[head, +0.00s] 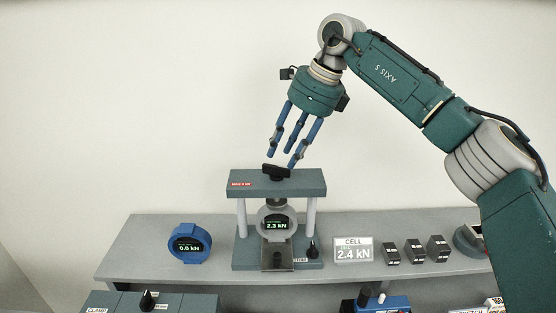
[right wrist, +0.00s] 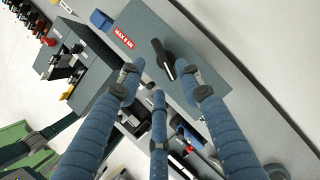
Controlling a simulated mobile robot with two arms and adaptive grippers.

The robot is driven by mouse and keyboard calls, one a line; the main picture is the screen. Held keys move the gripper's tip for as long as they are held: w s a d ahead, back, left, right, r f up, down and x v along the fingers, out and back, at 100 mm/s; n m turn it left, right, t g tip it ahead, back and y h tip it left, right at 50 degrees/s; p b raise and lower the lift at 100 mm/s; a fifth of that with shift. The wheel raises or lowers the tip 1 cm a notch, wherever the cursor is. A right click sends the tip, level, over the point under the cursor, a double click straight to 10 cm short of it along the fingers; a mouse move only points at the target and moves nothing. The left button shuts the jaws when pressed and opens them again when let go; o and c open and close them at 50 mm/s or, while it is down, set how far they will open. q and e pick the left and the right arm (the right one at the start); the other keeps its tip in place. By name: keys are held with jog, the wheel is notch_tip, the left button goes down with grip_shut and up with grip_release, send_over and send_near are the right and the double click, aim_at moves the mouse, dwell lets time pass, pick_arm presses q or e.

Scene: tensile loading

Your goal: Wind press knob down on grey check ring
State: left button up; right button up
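The black press knob (head: 276,172) stands on top of the grey press crossbeam (head: 305,182); it also shows in the right wrist view (right wrist: 163,58). The grey check ring (head: 262,222) sits inside the press below the crossbeam, its display reading 2.3 kN. My right gripper (head: 283,157) hangs just above the knob, its blue fingers spread and empty. In the right wrist view its fingertips (right wrist: 163,82) lie around and short of the knob; I cannot tell whether any touches it. My left gripper is not in view.
A blue check ring (head: 190,243) reading 0.0 kN stands left of the press on the grey shelf (head: 140,252). A CELL sign (head: 352,250) reading 2.4 kN and several dark weight-like blocks (head: 414,250) stand to the right. A small black knob (head: 312,249) is on the press base.

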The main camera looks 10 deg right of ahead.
aim_at(277, 167)
jog(key=x, duration=0.3)
jog(key=p+x, duration=0.1)
jog(key=shift+w+f, duration=0.15)
jog(key=shift+w, duration=0.2)
jog(key=shift+s+a+f, duration=0.1)
jog(key=shift+a+f, duration=0.1)
jog(key=shift+f, duration=0.2)
grip_shut()
